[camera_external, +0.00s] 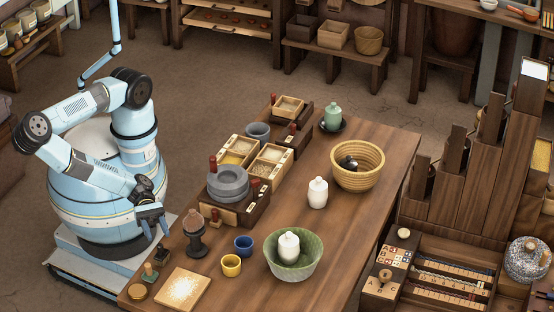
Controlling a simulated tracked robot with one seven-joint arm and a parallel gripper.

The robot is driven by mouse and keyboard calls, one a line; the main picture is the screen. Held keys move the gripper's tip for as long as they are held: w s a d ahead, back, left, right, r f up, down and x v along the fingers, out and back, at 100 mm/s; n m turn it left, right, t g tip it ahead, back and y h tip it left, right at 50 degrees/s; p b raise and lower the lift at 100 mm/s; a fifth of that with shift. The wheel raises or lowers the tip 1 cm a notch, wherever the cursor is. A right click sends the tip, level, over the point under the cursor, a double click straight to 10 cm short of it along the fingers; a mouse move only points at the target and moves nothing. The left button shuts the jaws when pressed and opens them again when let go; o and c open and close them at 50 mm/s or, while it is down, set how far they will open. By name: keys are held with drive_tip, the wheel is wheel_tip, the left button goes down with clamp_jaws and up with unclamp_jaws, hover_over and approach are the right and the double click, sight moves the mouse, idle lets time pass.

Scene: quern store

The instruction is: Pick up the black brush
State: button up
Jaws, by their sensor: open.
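A small black object (349,162), possibly the black brush, lies inside the woven basket (374,181) at the right side of the table; its shape is too small to be sure. Another small dark upright item (163,252) stands at the table's near left edge, and I cannot tell what it is. My gripper (153,233) is open and empty, pointing down beside the table's left edge, just above and left of that dark item. It is far from the basket.
The wooden table (335,250) holds a grey quern (228,182), a dark stand (195,240), yellow (231,266) and blue (243,246) cups, a green bowl (275,262), a white jar (317,192) and a flat board (183,289). The table's right front is clear.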

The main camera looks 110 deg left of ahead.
sight(159, 244)
drive_tip(key=shift+s+d+m+h, duration=0.3)
drive_tip(key=shift+m+h, duration=0.1)
drive_tip(key=shift+m, duration=0.3)
drive_tip(key=shift+w+d, duration=0.15)
drive_tip(key=shift+w, duration=0.05)
drive_tip(key=shift+x, duration=3.45)
drive_tip(key=shift+c, duration=0.3)
clamp_jaws()
